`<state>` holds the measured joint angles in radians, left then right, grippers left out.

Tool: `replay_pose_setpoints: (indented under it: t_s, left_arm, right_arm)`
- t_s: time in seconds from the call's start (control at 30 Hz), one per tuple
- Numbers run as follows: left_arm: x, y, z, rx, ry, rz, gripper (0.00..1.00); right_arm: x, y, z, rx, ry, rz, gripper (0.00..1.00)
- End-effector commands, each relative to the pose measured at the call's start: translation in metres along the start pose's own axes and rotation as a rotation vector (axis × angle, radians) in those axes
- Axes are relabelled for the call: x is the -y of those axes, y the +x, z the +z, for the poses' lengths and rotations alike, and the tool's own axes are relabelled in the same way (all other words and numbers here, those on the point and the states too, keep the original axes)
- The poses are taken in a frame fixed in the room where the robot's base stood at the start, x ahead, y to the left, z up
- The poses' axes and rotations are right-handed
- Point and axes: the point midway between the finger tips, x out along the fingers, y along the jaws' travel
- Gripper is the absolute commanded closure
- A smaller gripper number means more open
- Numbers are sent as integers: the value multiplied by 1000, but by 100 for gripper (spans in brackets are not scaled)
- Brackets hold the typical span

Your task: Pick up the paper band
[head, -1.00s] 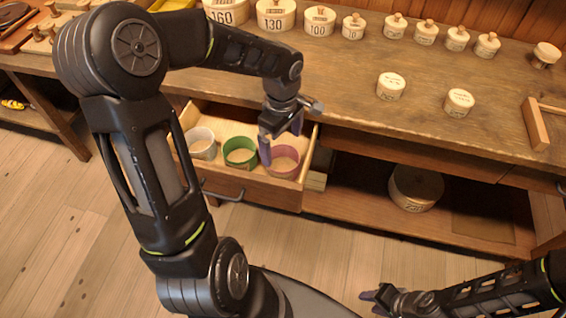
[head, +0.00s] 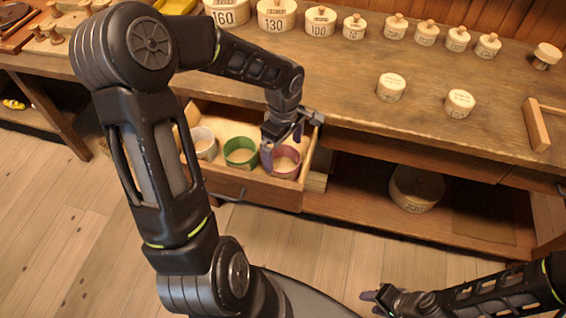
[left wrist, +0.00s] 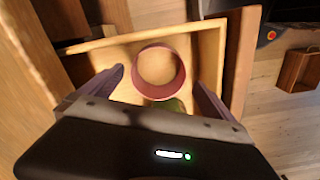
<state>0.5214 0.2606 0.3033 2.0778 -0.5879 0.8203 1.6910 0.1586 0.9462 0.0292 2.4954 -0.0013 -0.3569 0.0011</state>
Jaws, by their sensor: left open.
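Three open ring-shaped bands stand in the pulled-out drawer (head: 262,194): a white one (head: 205,147), a green one (head: 240,160) and a pink one (head: 288,172). I cannot tell from looks which is the paper band. My left gripper (head: 282,148) is open at the pink band, partly covering it in the head view. In the left wrist view the pink band (left wrist: 158,88) lies between the two spread fingers (left wrist: 158,77), with gaps at both sides. Part of the green band (left wrist: 173,104) shows below it. My right gripper (head: 376,298) is low at the bottom right, away from the drawer.
The wooden bench top (head: 330,75) carries several labelled lidded pots along the back and two small ones (head: 391,87) nearer the front. A wooden piece (head: 536,125) lies at right. A round container (head: 416,188) stands on the lower shelf. The drawer walls stand close around the bands.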

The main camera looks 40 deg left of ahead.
Motion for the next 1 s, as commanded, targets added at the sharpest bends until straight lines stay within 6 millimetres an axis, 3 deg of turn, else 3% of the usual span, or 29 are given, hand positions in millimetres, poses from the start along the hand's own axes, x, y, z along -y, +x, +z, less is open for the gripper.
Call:
replay_pose_setpoints:
  t_s: [0.33, 1.0]
  left_arm:
    - [-2, 45, 2, 2, -1, -3, 0]
    - [-2, 47, 1, 1, -1, -1, 2]
  right_arm:
    - [2, -6, 0, 0, 0, 0, 64]
    - [2, -6, 0, 0, 0, 0, 64]
